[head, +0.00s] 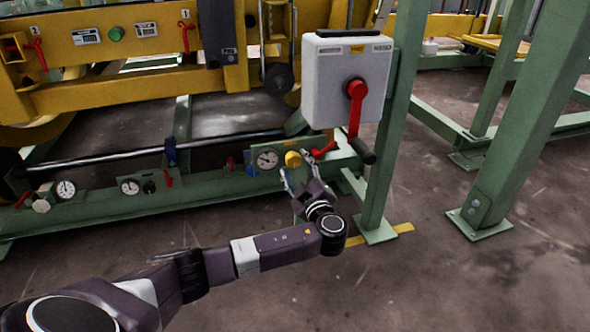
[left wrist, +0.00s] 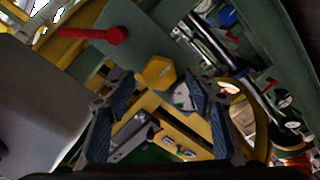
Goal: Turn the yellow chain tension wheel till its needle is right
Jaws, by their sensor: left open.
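The yellow chain tension wheel (head: 292,159) is a small yellow knob on the green lower beam. In the left wrist view the yellow wheel (left wrist: 158,72) has a faceted outline and lies between and just beyond the fingertips. A round white dial (head: 267,158) sits left of the wheel; its needle is too small to read surely. In the left wrist view a pale dial face (left wrist: 182,97) is partly hidden by the right-hand finger. My left gripper (head: 297,170) is open and empty in front of the wheel, with a gap on both sides. My right gripper is not in view.
A grey switch box (head: 335,85) with a red lever (head: 355,105) hangs above and right of the wheel. A red handle (head: 324,150) is close to the wheel's right. Other dials (head: 66,189) line the beam leftward. A green post (head: 385,150) stands at right.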

